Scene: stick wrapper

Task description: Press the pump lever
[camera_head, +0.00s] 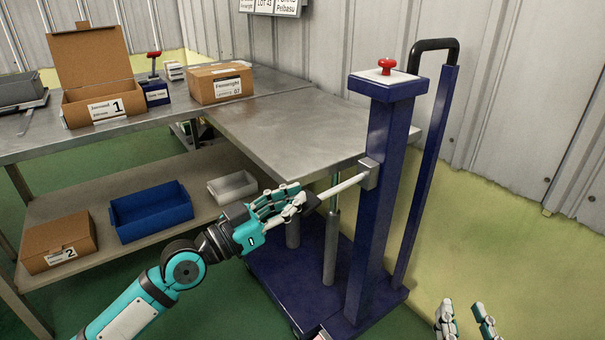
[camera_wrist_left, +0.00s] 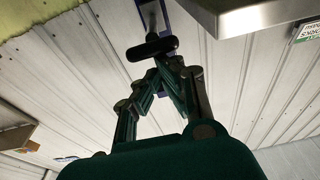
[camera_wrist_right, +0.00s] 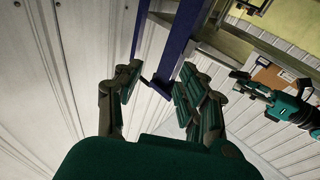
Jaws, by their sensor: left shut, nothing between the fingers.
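The pump lever (camera_head: 345,187) is a pale rod that sticks out to the left from a bracket on the blue column (camera_head: 377,200). Its dark end grip (camera_head: 312,202) is at my left gripper (camera_head: 298,200). In the left wrist view, the black grip (camera_wrist_left: 152,48) lies crosswise just beyond the fingertips of my left gripper (camera_wrist_left: 164,72). That gripper is shut with nothing between its fingers. Whether the fingers touch the grip I cannot tell. My right gripper (camera_head: 464,312) is open and empty at the bottom right, away from the lever; its spread fingers also show in the right wrist view (camera_wrist_right: 155,88).
The column has a red knob (camera_head: 387,65) on top and a blue base (camera_head: 270,270). A metal table (camera_head: 290,125) stands behind the lever. A blue bin (camera_head: 150,212) is on the lower shelf.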

